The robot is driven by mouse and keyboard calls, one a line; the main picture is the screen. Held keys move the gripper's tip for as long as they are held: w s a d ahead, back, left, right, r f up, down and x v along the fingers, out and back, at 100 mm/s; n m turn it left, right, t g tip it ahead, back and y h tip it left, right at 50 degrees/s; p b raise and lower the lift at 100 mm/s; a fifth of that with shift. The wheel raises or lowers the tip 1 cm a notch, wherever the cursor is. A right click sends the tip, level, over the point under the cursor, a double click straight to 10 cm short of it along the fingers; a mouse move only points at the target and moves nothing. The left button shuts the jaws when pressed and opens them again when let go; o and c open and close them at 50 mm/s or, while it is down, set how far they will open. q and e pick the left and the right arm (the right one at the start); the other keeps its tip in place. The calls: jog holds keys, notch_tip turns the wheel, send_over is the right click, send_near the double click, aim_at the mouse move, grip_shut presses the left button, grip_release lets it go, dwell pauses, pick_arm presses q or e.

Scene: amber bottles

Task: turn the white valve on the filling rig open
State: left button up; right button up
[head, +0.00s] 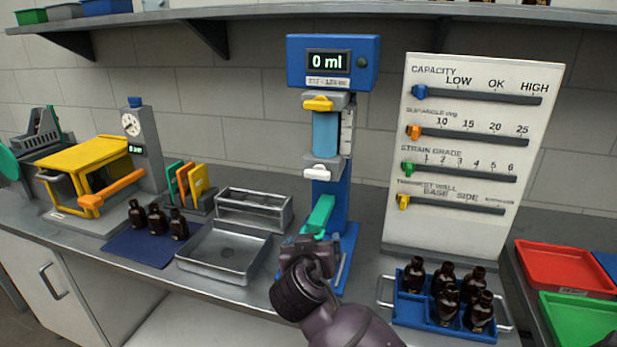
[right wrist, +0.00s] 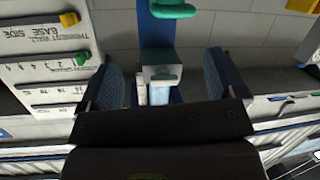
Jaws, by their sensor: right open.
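The filling rig (head: 331,190) is a blue column with a display reading 0 ml. Its white valve handle (head: 321,173) lies roughly level across the lower grey block, below the light blue cylinder (head: 326,134). A yellow handle (head: 317,103) is above it and a green lever (head: 319,215) below. My right gripper (head: 310,243) is in front of the rig, below the white handle and near the green lever. In the right wrist view its fingers (right wrist: 161,65) are apart, with a grey block (right wrist: 163,74) seen between them. My left gripper is out of view.
A white slider board (head: 460,160) stands right of the rig. A blue tray (head: 409,308) of several amber bottles is at front right. A metal tray (head: 225,255), bottles on a blue mat (head: 130,247) and a yellow machine (head: 85,165) are left. A shelf (head: 230,14) runs above.

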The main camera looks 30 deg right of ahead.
aim_at(316, 174)
jog(key=w+a+r+m+h, duration=0.1)
jog(key=w+r+m+h, duration=0.25)
jog(key=r, duration=0.65)
pick_arm(q)
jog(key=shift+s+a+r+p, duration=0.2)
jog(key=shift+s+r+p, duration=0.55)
jog(key=shift+p, duration=0.5)
pick_arm(e)
jog(key=shift+m, duration=0.25)
jog(key=x, duration=1)
jog(key=shift+d+r, duration=0.15)
jog(key=shift+r, duration=0.05)
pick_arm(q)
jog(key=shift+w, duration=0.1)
pick_arm(e)
jog(key=c, duration=0.9)
